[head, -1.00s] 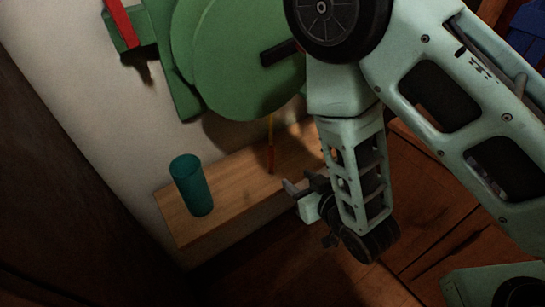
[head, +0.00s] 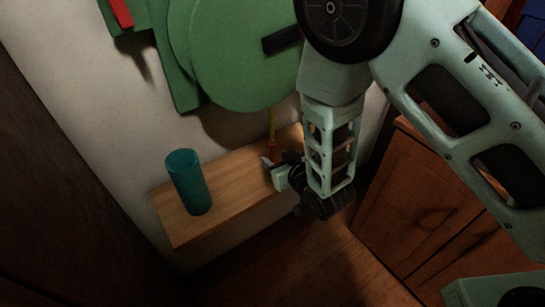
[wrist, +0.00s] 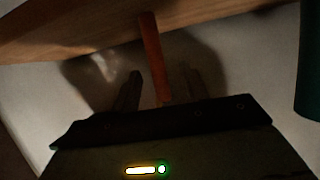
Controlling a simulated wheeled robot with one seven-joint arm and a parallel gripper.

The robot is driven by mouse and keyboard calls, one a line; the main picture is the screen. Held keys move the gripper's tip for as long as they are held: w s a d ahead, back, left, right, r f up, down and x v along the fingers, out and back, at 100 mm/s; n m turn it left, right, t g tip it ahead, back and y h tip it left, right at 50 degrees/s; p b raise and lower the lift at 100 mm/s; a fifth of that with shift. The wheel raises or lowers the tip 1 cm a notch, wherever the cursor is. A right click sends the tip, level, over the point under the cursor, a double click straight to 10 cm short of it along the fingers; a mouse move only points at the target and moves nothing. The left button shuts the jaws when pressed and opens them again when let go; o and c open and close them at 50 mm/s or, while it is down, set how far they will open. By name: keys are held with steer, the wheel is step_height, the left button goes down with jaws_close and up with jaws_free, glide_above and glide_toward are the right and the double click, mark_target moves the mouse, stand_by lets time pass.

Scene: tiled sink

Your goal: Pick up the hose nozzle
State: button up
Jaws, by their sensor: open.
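The hose nozzle (head: 272,148) is a thin orange-red stick. It hangs at the lower end of a yellow hose below the green reel (head: 245,55), in front of the wall and beside the wooden shelf. In the wrist view the nozzle (wrist: 153,55) runs from the shelf edge down to between my two fingers. My gripper (head: 268,163) is open, at the shelf's right part, close to the nozzle's lower end. In the wrist view my gripper (wrist: 160,86) has one finger on each side of the nozzle, with gaps. The nozzle's lower end is partly hidden in the head view.
A teal cup (head: 188,182) stands on the left part of the wooden shelf (head: 225,205); the cup (wrist: 308,60) is at the right edge in the wrist view. A brown wooden cabinet (head: 415,215) stands at the right. The shelf between cup and gripper is clear.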

mark_target(274, 155)
steer(key=shift+x, duration=2.65)
steer(key=shift+w+d+r, duration=0.1)
steer(key=shift+r, duration=0.05)
jaws_close()
